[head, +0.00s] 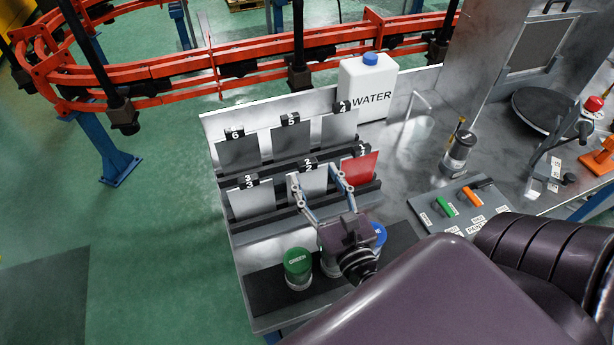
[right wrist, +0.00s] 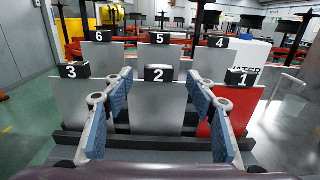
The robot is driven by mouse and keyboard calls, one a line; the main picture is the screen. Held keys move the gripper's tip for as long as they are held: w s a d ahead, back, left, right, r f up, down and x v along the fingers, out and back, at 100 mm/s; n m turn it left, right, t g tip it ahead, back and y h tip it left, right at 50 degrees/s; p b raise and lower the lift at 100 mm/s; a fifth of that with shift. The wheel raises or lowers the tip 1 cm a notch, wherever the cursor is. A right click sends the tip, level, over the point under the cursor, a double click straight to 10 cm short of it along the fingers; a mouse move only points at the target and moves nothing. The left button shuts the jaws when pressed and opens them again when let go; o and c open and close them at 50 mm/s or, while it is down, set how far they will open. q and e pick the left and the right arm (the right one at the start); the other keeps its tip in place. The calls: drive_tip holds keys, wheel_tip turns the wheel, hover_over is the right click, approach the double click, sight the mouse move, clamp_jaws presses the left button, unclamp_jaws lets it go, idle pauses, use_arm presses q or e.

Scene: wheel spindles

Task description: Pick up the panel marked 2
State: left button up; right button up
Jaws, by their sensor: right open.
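The panel marked 2 (right wrist: 158,105) is a light grey plate with a black tag on its top edge. It stands in the front row of the rack between panel 3 (right wrist: 73,103) and the red panel 1 (right wrist: 231,112). In the head view panel 2 (head: 312,181) is partly hidden by my right gripper (head: 315,178). The right gripper (right wrist: 158,98) is open, with one blue-padded finger on each side of panel 2; I cannot tell whether either finger touches it. My left gripper is not in view.
Panels 4 (head: 340,127), 5 (head: 292,139) and 6 (head: 239,152) stand in the back row. A green-lidded jar (head: 298,266) is near the front edge. A white water jug (head: 367,85) stands behind the rack, with a tool tray (head: 462,208) to the right.

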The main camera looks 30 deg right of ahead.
sight(309, 168)
drive_tip(key=p+x, duration=0.2)
drive_tip(key=x, duration=0.2)
drive_tip(key=shift+w+r+p, duration=0.1)
drive_tip(key=shift+w+p, duration=0.1)
drive_tip(key=shift+p, duration=0.1)
drive_tip(key=shift+w, duration=0.35)
drive_tip(key=shift+s, duration=0.1)
drive_tip(key=c, duration=0.5)
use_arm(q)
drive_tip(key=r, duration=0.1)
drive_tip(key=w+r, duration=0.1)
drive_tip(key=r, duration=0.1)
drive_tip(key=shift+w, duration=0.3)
use_arm(e)
clamp_jaws()
